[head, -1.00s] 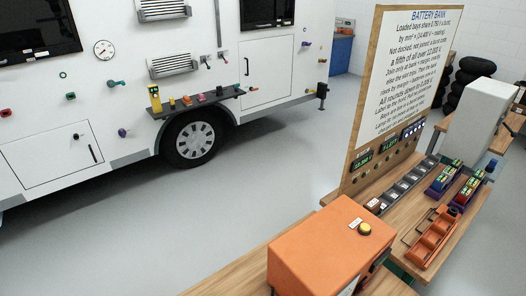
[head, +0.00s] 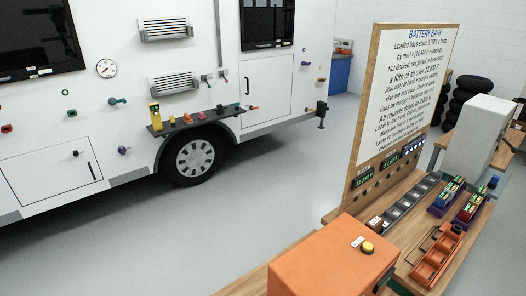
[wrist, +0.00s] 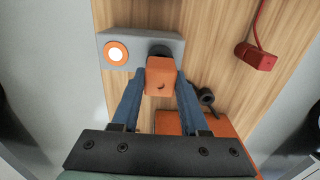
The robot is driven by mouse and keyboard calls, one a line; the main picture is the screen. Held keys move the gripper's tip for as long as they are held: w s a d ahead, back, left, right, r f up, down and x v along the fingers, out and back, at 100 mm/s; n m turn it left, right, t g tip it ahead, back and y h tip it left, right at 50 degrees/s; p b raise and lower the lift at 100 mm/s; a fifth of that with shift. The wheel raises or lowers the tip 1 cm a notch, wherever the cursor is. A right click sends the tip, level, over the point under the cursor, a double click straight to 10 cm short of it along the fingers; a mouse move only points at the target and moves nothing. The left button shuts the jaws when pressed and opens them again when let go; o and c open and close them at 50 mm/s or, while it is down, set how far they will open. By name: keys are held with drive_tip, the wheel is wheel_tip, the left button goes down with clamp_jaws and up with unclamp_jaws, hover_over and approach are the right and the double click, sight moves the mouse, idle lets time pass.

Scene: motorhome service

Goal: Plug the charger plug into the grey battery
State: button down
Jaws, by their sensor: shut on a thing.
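In the wrist view my gripper (wrist: 160,82), with two blue fingers, is shut on a small orange block (wrist: 160,78), which looks like the charger plug. The block is in front of a dark round part on a grey block (wrist: 118,38), which has a lit white disc in an orange ring. I cannot tell whether the orange block touches the dark part or goes into it, nor whether the grey block is the grey battery. The head view does not show my gripper.
An orange box (head: 325,265) with a yellow button stands on the near bench. Battery packs (head: 443,197), an orange tray (head: 437,258) and a sign board (head: 408,95) are behind it. A red plug with a cord (wrist: 257,56) is at the wrist view's upper right. Open floor lies toward the motorhome.

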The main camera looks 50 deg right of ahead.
drive_tip(key=shift+f+b, duration=0.5)
drive_tip(key=shift+f, duration=0.3)
drive_tip(key=shift+c, duration=1.7)
unclamp_jaws()
wheel_tip(320, 180, up, 13)
drive_tip(key=b, duration=0.2)
